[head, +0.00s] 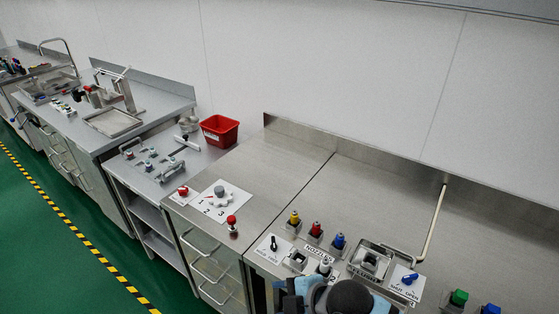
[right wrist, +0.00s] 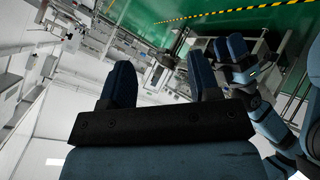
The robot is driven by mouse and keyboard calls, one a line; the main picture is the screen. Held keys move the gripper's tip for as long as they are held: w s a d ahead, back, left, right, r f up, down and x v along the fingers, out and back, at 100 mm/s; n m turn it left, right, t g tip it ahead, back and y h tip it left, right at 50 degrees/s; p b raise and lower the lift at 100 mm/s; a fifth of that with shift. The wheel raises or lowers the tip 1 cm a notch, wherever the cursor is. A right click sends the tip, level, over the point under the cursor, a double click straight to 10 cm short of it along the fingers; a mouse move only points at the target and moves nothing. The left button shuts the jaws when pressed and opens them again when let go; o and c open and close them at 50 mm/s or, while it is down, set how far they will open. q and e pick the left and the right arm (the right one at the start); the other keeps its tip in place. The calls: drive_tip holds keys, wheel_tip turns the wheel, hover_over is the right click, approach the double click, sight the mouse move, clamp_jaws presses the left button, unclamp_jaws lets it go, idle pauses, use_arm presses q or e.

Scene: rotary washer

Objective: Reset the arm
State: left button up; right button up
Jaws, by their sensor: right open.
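My right gripper (right wrist: 166,76) shows in the right wrist view with its two dark blue fingers apart and nothing between them. It is raised clear of the counters, and the room appears tilted behind it. A blue and black arm of mine (right wrist: 240,72) shows at the right of that view. In the head view, blue and black parts of my arm (head: 335,298) show at the bottom edge, in front of the nozzle panel. No gripper fingers are clear there.
A steel counter (head: 285,160) runs along the wall, with a numbered dial plate (head: 221,198), red, yellow and blue nozzles (head: 315,232) and a blue-handled valve (head: 410,279). A red bin (head: 219,131) stands further left. The green floor (head: 50,240) is clear.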

drive_tip(key=s+d+f+m+t+h, duration=0.2)
drive_tip(key=s+d+f+m, duration=0.3)
drive_tip(key=d+m, duration=0.4)
drive_tip(key=s+d+f+m+t+h+p, duration=0.1)
drive_tip(key=s+d+f+m+t+h, duration=0.2)
drive_tip(key=d+f+m, duration=0.5)
drive_tip(key=shift+s+d+f+m+t+h, duration=0.3)
drive_tip(key=shift+s+d+m+t, duration=0.5)
drive_tip(key=shift+s, duration=0.4)
